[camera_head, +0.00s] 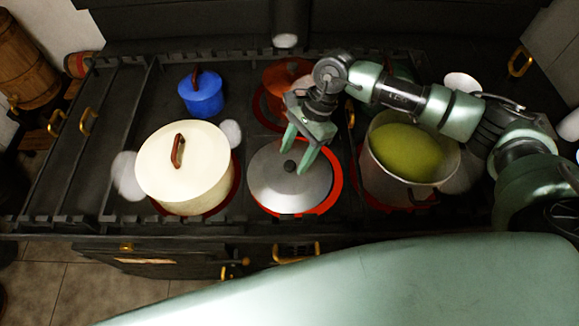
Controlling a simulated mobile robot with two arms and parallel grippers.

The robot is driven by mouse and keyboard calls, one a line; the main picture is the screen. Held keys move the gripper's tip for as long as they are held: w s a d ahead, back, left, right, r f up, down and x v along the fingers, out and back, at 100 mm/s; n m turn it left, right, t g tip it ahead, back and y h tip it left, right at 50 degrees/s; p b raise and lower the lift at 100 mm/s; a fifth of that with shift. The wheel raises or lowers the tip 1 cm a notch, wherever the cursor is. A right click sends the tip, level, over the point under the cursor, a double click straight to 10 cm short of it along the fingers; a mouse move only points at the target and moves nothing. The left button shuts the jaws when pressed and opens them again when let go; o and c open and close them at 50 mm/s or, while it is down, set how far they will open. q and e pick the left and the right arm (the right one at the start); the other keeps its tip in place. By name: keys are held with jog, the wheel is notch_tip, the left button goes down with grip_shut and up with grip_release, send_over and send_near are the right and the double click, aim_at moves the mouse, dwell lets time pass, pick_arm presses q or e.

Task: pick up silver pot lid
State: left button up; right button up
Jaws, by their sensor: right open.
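The silver pot lid (274,194) is a round grey disc with a dark knob (289,166) on top. It sits at the front middle of the black stove, over a red-orange ring. My right gripper (298,159) reaches down from above, its two green fingers open, one on each side of the knob. I cannot tell whether the fingers touch the knob or the lid. Part of the lid's far side is hidden by the fingers. My left gripper is not in view.
A large cream pot (200,185) with a lid stands left of the silver lid. An open pot (378,182) with yellow-green content stands on the right, under my right arm. A blue pot (207,101) and an orange-red pot (278,77) are behind.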

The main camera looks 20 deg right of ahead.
jog(key=shift+x, duration=1.05)
jog(key=shift+f, duration=0.25)
grip_shut()
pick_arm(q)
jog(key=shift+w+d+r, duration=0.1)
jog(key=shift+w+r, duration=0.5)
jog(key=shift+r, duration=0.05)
pick_arm(e)
jog(key=shift+w+a+r, duration=0.1)
